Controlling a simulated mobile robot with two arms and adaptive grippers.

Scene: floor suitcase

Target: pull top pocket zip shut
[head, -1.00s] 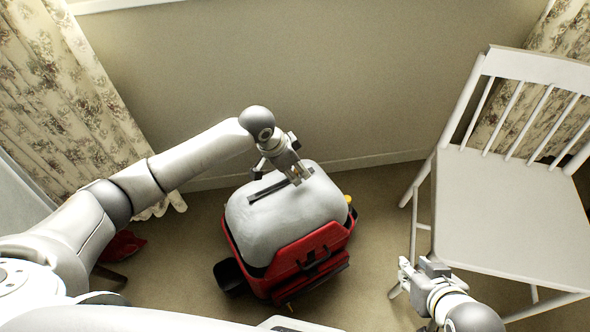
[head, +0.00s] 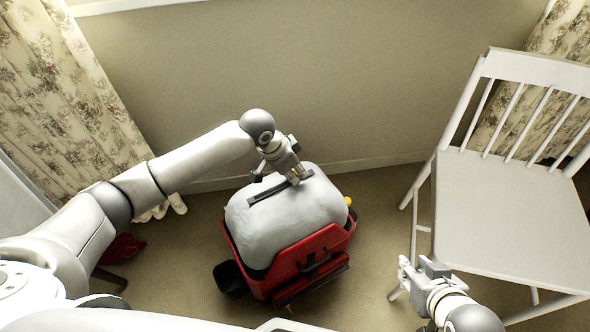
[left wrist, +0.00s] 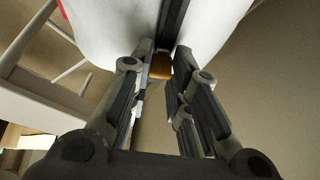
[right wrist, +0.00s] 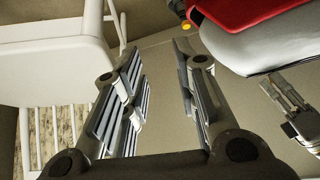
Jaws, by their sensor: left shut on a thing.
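A grey-white soft-topped suitcase (head: 290,222) with a red front stands on the floor, centre. The dark strip of its top pocket zip (head: 268,190) runs across the top; it also shows in the left wrist view (left wrist: 173,18). My left gripper (head: 302,178) is at the strip's right end, pointing down. In the left wrist view, a small tan-orange piece, seemingly the zip pull (left wrist: 160,66), lies between the fingertips. The fingers are shut on it and partly hide it. My right gripper (head: 406,270) is open and empty, low on the right, apart from the suitcase.
A white chair (head: 510,215) stands on the right, close to my right gripper. A wall (head: 300,90) is behind the suitcase and a floral curtain (head: 60,100) hangs at left. Carpet (head: 385,215) between suitcase and chair is clear.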

